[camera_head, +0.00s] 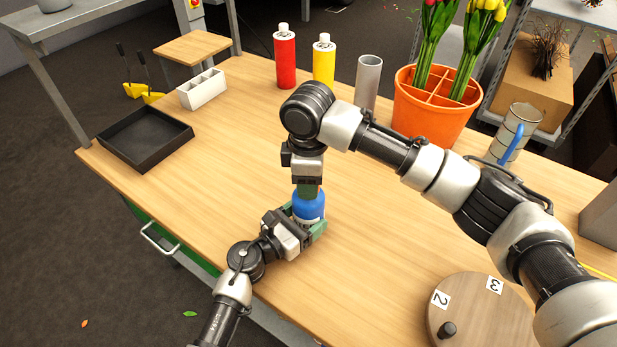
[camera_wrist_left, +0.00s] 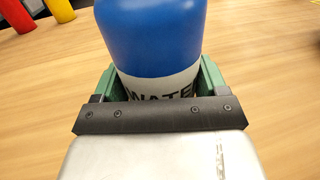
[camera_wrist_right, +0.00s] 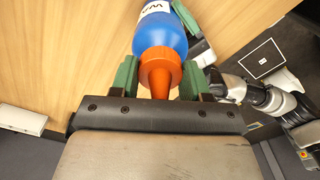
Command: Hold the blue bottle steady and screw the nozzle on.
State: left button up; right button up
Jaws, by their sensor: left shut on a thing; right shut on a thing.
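The blue bottle (camera_head: 310,207) stands upright on the wooden table, with a white label that shows in the left wrist view (camera_wrist_left: 150,40). My left gripper (camera_head: 304,222) is shut around its lower body, a green finger on each side. My right gripper (camera_head: 307,191) points down directly above the bottle. It is shut on the orange nozzle (camera_wrist_right: 158,72), whose collar sits at the bottle's top in the right wrist view. The nozzle is hidden by the fingers in the head view. How far the threads engage cannot be seen.
A red bottle (camera_head: 285,62), a yellow bottle (camera_head: 323,64), a grey tube (camera_head: 367,80) and an orange tulip pot (camera_head: 430,120) stand along the back. A black tray (camera_head: 146,152) lies left, a numbered round board (camera_head: 470,310) front right. Table left of the bottle is clear.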

jog(key=m, duration=0.4)
jog(key=shift+m, duration=0.3)
jog(key=m, duration=1.7)
jog(key=shift+m, duration=0.3)
jog(key=m, duration=1.4)
jog(key=shift+m, duration=0.4)
jog(key=o, duration=0.9)
jog(key=shift+f, duration=0.1)
